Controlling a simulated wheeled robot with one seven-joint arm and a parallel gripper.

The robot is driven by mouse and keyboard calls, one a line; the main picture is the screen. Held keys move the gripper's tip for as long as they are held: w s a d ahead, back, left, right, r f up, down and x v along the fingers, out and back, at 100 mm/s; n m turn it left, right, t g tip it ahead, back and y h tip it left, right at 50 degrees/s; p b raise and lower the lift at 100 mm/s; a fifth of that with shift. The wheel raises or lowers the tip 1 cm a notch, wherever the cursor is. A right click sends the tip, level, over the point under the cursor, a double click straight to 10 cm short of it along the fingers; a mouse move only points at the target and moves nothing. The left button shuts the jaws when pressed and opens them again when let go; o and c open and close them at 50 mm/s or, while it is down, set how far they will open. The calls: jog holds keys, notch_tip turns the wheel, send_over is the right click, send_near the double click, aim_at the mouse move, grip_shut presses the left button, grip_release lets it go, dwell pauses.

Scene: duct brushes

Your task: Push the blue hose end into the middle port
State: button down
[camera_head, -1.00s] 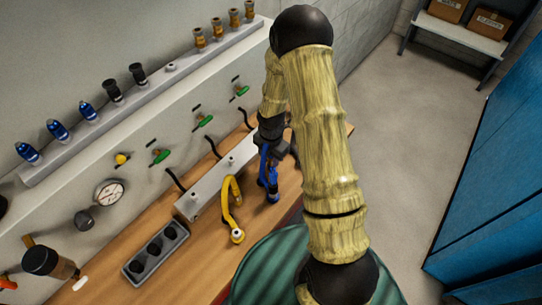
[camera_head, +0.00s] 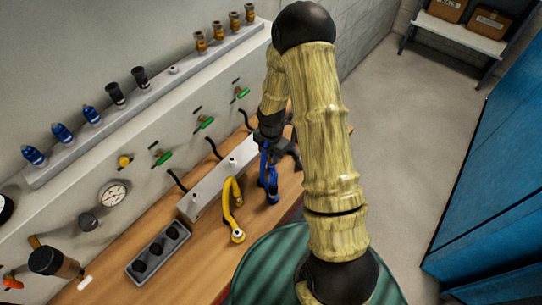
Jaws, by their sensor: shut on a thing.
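My gripper (camera_head: 277,148) is at the far right part of the wooden bench, partly hidden behind my own arm. It is shut on the blue hose (camera_head: 269,172), whose upper part is at the jaws. The hose's lower end (camera_head: 273,197) hangs close to the bench top; I cannot tell whether it touches. A pale metal block (camera_head: 205,194) lies just left of the hose, with a small white fitting on top. A grey block with three dark round openings (camera_head: 143,270) sits farther left and nearer. I cannot tell which of these blocks has the middle port.
A curved yellow hose (camera_head: 238,236) stands between the metal block and the bench's front edge. Black hooked rods, green valves and a gauge (camera_head: 113,194) line the wall panel. A shelf (camera_head: 105,133) carries blue, black and brass fittings. A green ribbed round surface (camera_head: 275,262) is in front.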

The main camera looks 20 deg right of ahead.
jog(key=shift+r+p, duration=1.5)
jog(key=shift+r, duration=0.45)
